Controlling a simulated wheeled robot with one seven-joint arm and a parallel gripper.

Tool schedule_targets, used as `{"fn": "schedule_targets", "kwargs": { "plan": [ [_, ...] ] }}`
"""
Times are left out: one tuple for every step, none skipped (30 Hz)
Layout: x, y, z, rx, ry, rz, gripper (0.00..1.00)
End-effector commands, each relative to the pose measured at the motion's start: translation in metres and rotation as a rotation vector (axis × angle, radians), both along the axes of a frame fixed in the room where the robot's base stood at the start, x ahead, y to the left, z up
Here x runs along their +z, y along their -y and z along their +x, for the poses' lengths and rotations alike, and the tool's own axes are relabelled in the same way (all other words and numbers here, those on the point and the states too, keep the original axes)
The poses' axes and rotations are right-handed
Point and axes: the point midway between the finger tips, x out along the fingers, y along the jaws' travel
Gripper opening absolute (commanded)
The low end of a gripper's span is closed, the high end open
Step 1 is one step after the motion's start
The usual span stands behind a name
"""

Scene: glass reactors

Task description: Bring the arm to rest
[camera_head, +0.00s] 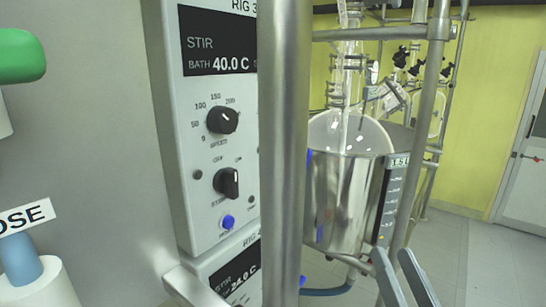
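My gripper (392,254) shows at the bottom edge, right of centre, as two grey fingers pointing up. There is a gap between the fingers and nothing shows in it, so it looks open and empty. The rest of my arm is out of view. The fingers appear below the steel reactor vessel (338,203) in the picture; I cannot tell how far they are from it.
A control panel (205,150) with dials stands left of a thick vertical steel post (285,150). Glassware (350,75) rises above the vessel, with metal frame rods (432,100) beside it. A blue hose (328,291) runs below. Open floor (475,260) lies at right.

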Motion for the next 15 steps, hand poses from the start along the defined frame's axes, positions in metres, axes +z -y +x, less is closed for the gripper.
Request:
{"fn": "schedule_targets", "kwargs": {
  "plan": [
    [-0.016,0.005,-0.012,-0.027,-0.023,-0.002,0.37],
    [-0.024,0.008,-0.019,-0.045,-0.032,-0.006,0.37],
    [-0.034,0.011,-0.029,-0.065,-0.043,-0.012,0.37],
    [-0.042,0.013,-0.037,-0.08,-0.052,-0.018,0.37],
    [-0.048,0.015,-0.045,-0.092,-0.059,-0.024,0.37],
    [-0.058,0.017,-0.056,-0.11,-0.073,-0.034,0.37],
    [-0.065,0.019,-0.064,-0.121,-0.084,-0.041,0.37],
    [-0.071,0.02,-0.072,-0.132,-0.095,-0.05,0.37],
    [-0.079,0.022,-0.083,-0.145,-0.11,-0.062,0.37],
    [-0.085,0.023,-0.092,-0.155,-0.121,-0.073,0.37],
    [-0.091,0.024,-0.101,-0.162,-0.133,-0.084,0.37],
    [-0.098,0.025,-0.113,-0.17,-0.15,-0.099,0.37],
    [-0.103,0.025,-0.122,-0.176,-0.161,-0.11,0.37],
    [-0.108,0.026,-0.131,-0.181,-0.176,-0.123,0.37],
    [-0.115,0.026,-0.143,-0.185,-0.195,-0.139,0.37]
  ]
}}
